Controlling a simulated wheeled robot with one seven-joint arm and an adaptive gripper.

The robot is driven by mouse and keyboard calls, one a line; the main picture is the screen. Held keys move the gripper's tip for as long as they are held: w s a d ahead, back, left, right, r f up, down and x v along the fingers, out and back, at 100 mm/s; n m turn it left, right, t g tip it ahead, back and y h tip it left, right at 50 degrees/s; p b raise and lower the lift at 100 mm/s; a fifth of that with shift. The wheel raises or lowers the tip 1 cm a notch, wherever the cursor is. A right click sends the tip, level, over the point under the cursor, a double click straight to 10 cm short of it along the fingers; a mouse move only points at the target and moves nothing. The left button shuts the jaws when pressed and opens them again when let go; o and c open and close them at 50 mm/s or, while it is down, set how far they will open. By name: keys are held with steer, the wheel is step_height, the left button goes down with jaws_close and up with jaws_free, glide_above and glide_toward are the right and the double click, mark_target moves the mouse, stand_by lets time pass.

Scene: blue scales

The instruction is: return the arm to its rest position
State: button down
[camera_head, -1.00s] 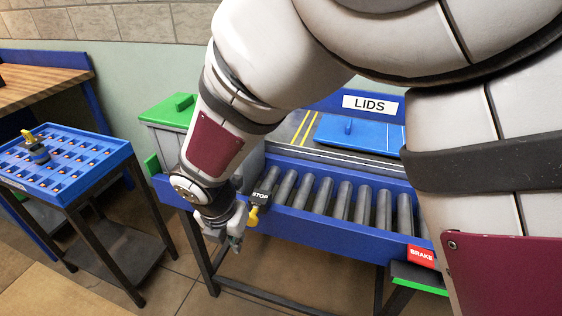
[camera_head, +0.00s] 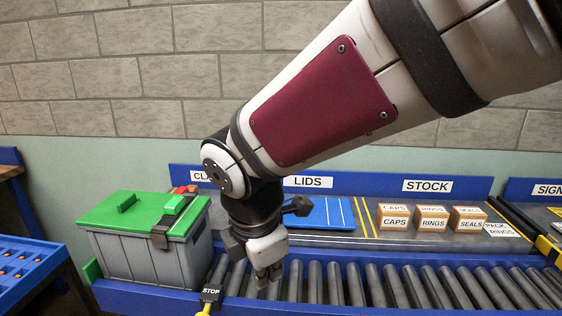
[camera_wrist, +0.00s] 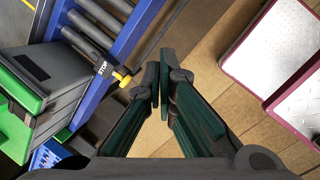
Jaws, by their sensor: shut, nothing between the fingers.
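My gripper (camera_head: 268,275) hangs fingers-down in front of the left part of the roller conveyor in the head view, its fingers together and empty. In the wrist view my gripper (camera_wrist: 157,88) shows its two dark green fingers meeting at the tips, with the floor behind them. My arm crosses the head view from the upper right and hides part of the wall and of the conveyor's back shelf.
A grey bin with a green lid (camera_head: 145,215) stands left of my gripper. The roller conveyor (camera_head: 430,287) has a yellow STOP lever (camera_head: 210,296) at its front. Behind it are a blue lid (camera_head: 325,212) and CAPS, RINGS (camera_head: 431,219) and SEALS boxes. A blue tray (camera_head: 25,268) stands far left.

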steer(key=s+d+r+m+p, duration=0.2)
steer(key=s+d+r+m, duration=0.2)
steer(key=d+m, duration=0.3)
steer(key=s+d+r+m+p, duration=0.1)
steer(key=s+d+r+m, duration=0.2)
steer(key=d+r+m, duration=0.45)
steer(key=s+d+m+t+p, duration=0.1)
steer(key=s+d+m+p, duration=0.1)
steer(key=s+d+m, duration=0.6)
steer(key=shift+s+f+m+y+p, duration=0.15)
steer(key=shift+s+m+y+p, duration=0.2)
steer(key=shift+s+m, duration=0.7)
